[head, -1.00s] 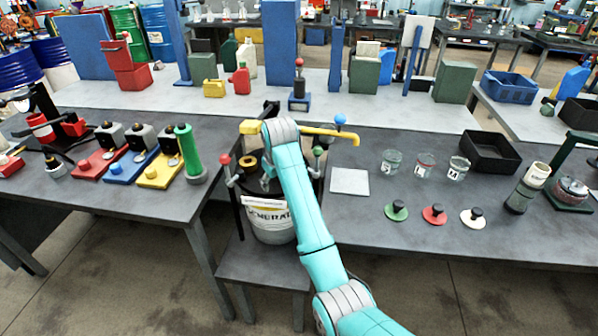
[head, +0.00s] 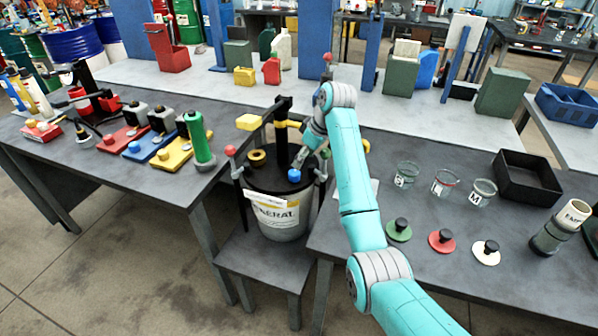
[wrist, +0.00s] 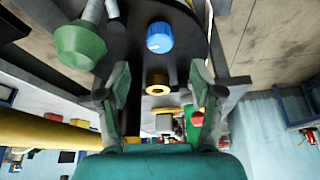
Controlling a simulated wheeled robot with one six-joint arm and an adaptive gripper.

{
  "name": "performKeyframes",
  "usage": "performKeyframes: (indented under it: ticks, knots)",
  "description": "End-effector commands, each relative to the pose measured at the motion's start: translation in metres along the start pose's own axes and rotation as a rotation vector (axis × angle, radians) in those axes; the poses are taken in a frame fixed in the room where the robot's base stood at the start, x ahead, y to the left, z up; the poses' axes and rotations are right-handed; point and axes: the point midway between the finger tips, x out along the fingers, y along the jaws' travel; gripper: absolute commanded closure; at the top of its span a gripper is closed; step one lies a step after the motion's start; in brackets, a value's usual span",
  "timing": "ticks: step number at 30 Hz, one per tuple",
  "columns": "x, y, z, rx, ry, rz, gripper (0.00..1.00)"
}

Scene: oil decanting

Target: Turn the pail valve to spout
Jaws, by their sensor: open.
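The pail (head: 284,222) has a white body with lettering and a black lid (head: 262,188). A blue knob (head: 294,175) shows at the front of the lid; it is also in the wrist view (wrist: 160,38), beyond the fingertips and roughly centred between them. Its lever is not clearly visible. A yellow spout pipe (head: 249,122) runs above the lid, partly hidden by my arm. My gripper (head: 300,160) is over the lid, just behind the blue knob. In the wrist view my gripper (wrist: 158,72) is open, with nothing between its fingers.
A red knob (head: 230,150) stands at the pail's left rim. A green knob (wrist: 80,45) is close to my left finger in the wrist view. The pipe (wrist: 45,130) passes at left there. A brass ring (head: 257,157) sits on the lid. Beakers (head: 445,183) stand at right.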

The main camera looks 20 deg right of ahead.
Motion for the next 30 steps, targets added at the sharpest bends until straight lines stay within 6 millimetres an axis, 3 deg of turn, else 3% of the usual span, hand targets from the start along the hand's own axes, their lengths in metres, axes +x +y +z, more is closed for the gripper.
performKeyframes:
  ticks: [6,12,18,26,27,30]
  knots:
    - [0.041,-0.001,0.001,0.002,-0.003,-0.003,0.34]
    - [0.068,0.0,0.001,0.002,-0.002,-0.001,0.34]
    - [0.08,0.0,0.001,0.002,-0.001,0.0,0.34]
    - [0.082,0.0,0.001,0.002,-0.001,0.001,0.34]
    - [0.082,0.0,0.001,0.002,-0.001,0.001,0.37]
    - [0.082,0.0,0.001,0.002,-0.001,0.001,0.62]
